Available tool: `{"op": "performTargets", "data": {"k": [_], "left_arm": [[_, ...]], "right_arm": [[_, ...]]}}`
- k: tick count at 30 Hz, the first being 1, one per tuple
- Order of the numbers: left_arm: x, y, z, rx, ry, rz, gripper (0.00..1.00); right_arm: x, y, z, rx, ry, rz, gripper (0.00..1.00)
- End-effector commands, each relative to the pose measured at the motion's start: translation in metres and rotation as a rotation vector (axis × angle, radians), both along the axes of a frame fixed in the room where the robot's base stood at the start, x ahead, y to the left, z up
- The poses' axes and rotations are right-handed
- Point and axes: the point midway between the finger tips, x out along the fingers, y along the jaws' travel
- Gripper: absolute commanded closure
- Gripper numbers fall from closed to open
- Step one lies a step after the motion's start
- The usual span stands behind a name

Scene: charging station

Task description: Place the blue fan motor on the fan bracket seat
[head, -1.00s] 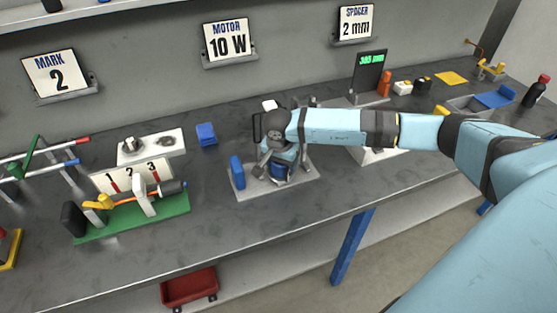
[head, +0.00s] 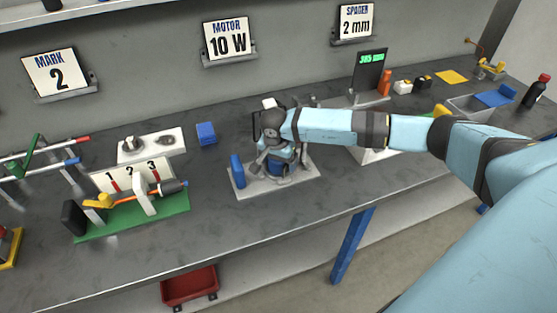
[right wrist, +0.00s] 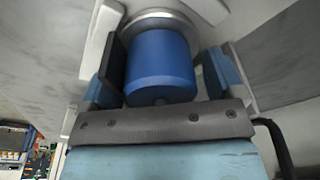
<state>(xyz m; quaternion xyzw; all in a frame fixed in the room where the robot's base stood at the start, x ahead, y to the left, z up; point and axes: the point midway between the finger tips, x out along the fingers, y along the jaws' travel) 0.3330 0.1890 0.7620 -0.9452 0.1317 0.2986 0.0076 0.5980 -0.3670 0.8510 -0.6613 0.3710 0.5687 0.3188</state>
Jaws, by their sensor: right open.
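The blue fan motor (right wrist: 160,62) is a short cylinder between my open right fingers in the right wrist view. Its far end meets a pale round grey ring (right wrist: 155,20), which looks like the seat. The left finger is close beside it, and a gap shows at the right finger. In the head view my right gripper (head: 279,163) is low over a grey base plate (head: 248,190) and hides most of the motor and the fan bracket. A small blue block (head: 237,170) stands at the plate's left end. My left gripper is not in view.
A green fixture (head: 165,214) with a numbered panel stands to the left. A blue box (head: 206,133) lies behind the plate. A dark display (head: 369,72) and a grey tray (head: 470,111) are to the right. The bench front before the plate is clear.

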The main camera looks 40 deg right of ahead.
Motion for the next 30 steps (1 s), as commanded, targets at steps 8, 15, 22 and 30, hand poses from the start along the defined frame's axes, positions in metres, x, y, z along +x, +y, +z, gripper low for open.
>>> {"op": "performTargets", "data": {"k": [8,15,22,30], "left_arm": [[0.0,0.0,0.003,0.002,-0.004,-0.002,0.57],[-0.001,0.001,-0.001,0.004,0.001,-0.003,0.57],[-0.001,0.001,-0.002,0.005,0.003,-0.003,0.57],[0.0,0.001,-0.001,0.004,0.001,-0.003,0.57]], "right_arm": [[0.0,0.002,0.023,0.0,-0.004,0.001,0.12],[-0.004,0.009,0.074,0.0,-0.004,0.001,0.12],[-0.008,0.014,0.111,0.001,-0.003,0.0,0.12],[-0.009,0.016,0.122,0.0,0.0,-0.001,0.12]]}}
